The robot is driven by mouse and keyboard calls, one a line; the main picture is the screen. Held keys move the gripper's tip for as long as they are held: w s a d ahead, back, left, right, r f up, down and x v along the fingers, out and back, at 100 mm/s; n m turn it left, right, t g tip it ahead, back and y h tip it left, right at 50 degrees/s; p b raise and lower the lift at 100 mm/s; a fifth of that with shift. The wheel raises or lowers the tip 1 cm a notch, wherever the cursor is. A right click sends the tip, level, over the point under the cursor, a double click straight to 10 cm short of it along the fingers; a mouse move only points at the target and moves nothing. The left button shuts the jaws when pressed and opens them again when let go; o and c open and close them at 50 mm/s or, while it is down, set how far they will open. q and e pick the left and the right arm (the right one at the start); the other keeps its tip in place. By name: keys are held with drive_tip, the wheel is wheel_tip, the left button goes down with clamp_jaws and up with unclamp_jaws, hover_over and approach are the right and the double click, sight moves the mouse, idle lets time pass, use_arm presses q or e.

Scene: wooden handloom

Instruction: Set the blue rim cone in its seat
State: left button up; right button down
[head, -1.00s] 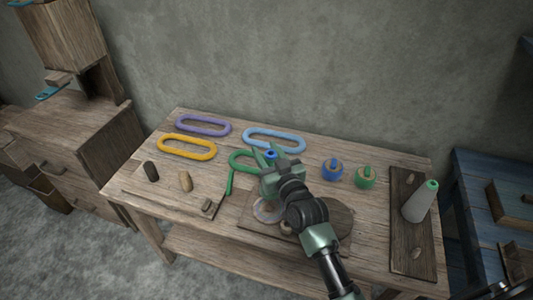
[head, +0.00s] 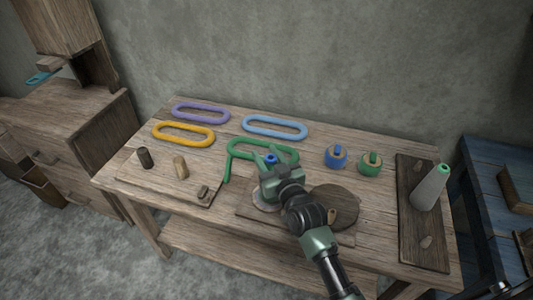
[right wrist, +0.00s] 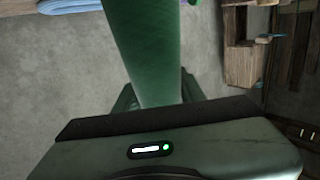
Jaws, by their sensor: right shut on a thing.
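The blue rim cone shows in the head view mainly as a small blue ring (head: 270,158) at the tip of my right gripper (head: 268,165). My right gripper is shut on it, above the front middle of the table. In the right wrist view a green tapered body (right wrist: 148,50) rises from between the fingers. The cone's lower end is hidden. I cannot tell which spot is the seat. My left gripper is out of view.
Purple (head: 200,104), yellow (head: 160,128), light blue (head: 275,118) and green (head: 245,141) loops lie on the table (head: 300,150). Blue (head: 336,157) and green (head: 370,163) spools stand right of them. A dark disc (head: 338,205) lies beside my right gripper.

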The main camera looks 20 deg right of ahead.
drive_tip(key=c, duration=0.8)
unclamp_jaws()
drive_tip(key=shift+o, duration=0.2)
drive_tip(key=shift+s+f, duration=0.1)
drive_tip(key=shift+s, duration=0.15)
drive_tip(key=s, duration=0.7)
drive_tip(key=shift+s+d+r, duration=0.15)
drive_tip(key=shift+d+r, duration=0.15)
drive_tip(key=shift+d, duration=0.15)
drive_tip(key=shift+f, duration=0.1)
